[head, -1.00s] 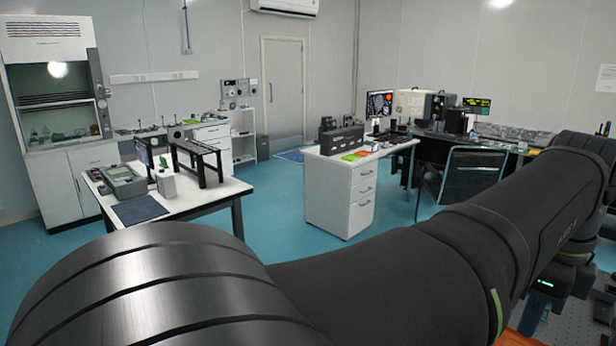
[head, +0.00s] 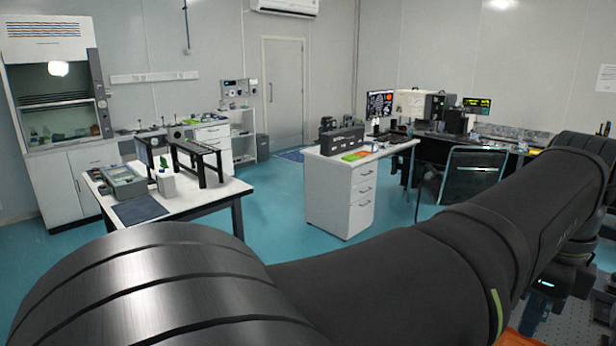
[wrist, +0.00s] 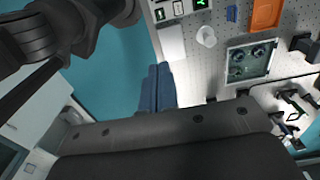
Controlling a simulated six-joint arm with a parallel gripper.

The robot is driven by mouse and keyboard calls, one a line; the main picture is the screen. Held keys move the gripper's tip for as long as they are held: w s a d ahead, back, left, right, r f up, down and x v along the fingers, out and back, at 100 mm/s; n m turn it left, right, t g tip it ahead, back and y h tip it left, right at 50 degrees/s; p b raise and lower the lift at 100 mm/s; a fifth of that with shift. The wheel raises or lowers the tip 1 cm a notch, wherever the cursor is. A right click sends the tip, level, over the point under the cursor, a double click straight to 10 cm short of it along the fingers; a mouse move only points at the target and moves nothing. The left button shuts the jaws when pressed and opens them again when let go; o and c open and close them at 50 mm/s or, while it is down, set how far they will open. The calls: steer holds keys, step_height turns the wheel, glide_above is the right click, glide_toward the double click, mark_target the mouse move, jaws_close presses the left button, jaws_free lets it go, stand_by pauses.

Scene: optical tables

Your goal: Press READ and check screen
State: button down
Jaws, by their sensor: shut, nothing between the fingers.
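A pale device (wrist: 168,13) with small square buttons is cut off by the top edge of the wrist view. A green-lit mark on black (wrist: 200,3) shows at its right end, perhaps part of a screen. The button labels are too small to read, so I cannot tell which is READ. My gripper (wrist: 158,67) shows as two dark blue fingers, shut together and empty. Its tips are below the device in the picture, apart from the buttons.
The perforated optical table (wrist: 222,78) carries a white round part (wrist: 206,36), a blue block (wrist: 231,13), an orange tray (wrist: 266,14) and a framed unit with knobs (wrist: 250,61). Dark mounts stand at the right. Blue floor lies left of the table edge.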

steer(key=shift+f, duration=0.1)
step_height(320, 180, down, 21)
steer(key=n+t+y, duration=0.4)
steer(key=n+t, duration=0.1)
steer(key=t, duration=0.3)
steer(key=shift+s+d, duration=0.35)
steer(key=shift+s, duration=0.1)
steer(key=shift+f, duration=4.4)
steer(key=shift+f, duration=0.4)
